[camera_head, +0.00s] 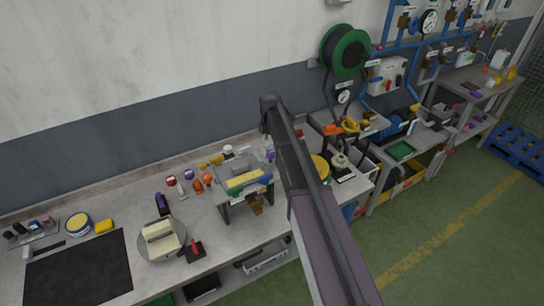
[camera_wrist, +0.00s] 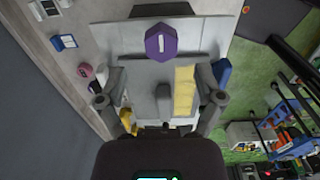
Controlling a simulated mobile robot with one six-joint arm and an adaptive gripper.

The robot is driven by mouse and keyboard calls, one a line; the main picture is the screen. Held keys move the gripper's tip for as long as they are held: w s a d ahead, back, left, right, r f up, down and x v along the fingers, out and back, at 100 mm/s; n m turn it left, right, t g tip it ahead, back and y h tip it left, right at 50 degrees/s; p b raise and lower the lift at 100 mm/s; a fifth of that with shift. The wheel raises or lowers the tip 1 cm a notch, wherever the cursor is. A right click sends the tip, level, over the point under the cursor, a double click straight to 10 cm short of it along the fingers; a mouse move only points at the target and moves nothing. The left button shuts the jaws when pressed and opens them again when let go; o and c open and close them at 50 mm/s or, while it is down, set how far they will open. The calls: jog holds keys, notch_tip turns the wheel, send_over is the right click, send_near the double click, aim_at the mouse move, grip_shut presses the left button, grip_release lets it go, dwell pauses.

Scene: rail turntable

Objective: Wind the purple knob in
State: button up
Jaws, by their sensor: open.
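The purple knob (camera_wrist: 161,44) shows in the upper middle of the wrist view. It is many-sided, with a short white mark on its face, above a grey block in the picture. My gripper (camera_wrist: 160,100) is open, with its two fingers wide apart on either side of the grey block (camera_wrist: 148,75). The knob lies beyond the fingertips in the picture, and nothing is held. In the head view my arm crosses the bench, and I cannot make out the gripper there. A small purple patch beside the arm may be the knob, but I cannot tell.
In the head view a grey stand (camera_head: 226,204) with yellow and blue pieces stands on the long bench (camera_head: 105,196). A round turntable (camera_head: 174,255) carries a cream block. Several small coloured knobs lie left of the stand. A green hose reel (camera_head: 345,50) hangs on the wall.

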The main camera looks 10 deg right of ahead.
aim_at(271, 152)
jog(key=shift+f+b, duration=2.2)
jog(key=shift+f, duration=0.3)
jog(key=shift+c, duration=0.2)
jog(key=c, duration=1.1)
